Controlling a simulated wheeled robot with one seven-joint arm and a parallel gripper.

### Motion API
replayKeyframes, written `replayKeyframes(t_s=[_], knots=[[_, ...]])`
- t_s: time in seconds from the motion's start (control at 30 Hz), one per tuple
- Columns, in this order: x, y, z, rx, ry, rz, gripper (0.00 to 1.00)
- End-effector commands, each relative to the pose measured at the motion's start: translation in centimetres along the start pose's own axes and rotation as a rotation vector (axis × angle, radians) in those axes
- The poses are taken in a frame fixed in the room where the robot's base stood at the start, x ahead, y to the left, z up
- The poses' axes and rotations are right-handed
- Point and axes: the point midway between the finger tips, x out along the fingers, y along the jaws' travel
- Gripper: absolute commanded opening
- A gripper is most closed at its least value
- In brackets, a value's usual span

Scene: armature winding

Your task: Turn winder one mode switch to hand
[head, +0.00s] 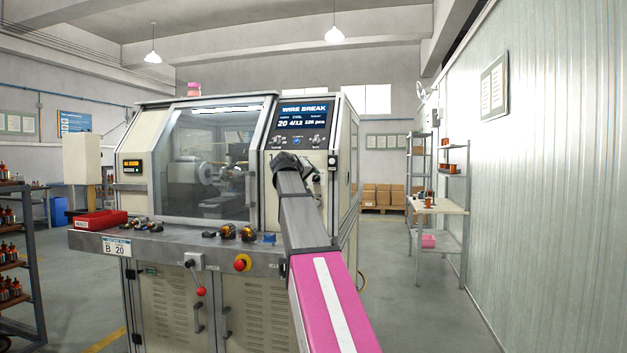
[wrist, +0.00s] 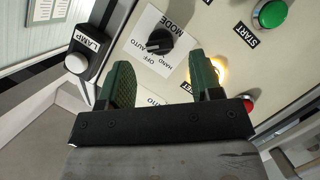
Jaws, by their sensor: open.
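The mode switch (wrist: 172,42) is a black rotary knob on a white plate marked MODE, with HAND, OFF and AUTO positions, in the wrist view. I cannot tell for certain which position it points to. My gripper (wrist: 162,72) is open and empty, its two green fingers pointing at the panel. The knob lies just beyond the gap between the fingertips, and no contact is visible. In the head view my gripper (head: 289,162) is at the winder's (head: 190,230) control panel, and my arm hides the switch.
A green START button (wrist: 272,13), a glowing yellow button (wrist: 218,70) and a red button (wrist: 248,104) are close by on the panel. A LAMP button (wrist: 77,63) is at left. The head view shows a WIRE BREAK screen (head: 303,116) above and a red-topped emergency stop (head: 242,263) on the ledge.

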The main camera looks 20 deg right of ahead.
Motion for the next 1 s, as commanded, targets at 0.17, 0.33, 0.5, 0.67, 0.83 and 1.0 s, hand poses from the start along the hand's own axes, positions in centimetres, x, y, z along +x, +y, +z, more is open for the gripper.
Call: replayKeyframes(t_s=[0.17, 0.33, 0.5, 0.67, 0.83, 1.0], knots=[[2.5, 0.0, -0.1, -0.001, -0.001, 0.000, 0.59], [3.5, 0.0, 0.0, 0.000, 0.000, 0.000, 0.59], [3.7, 0.0, 0.0, 0.000, 0.000, 0.000, 0.59], [3.7, 0.0, 0.0, 0.000, 0.000, 0.000, 0.52], [3.7, 0.0, 0.0, 0.000, 0.000, 0.000, 0.09], [3.6, 0.0, 0.0, -0.004, 0.000, 0.001, 0.10]])
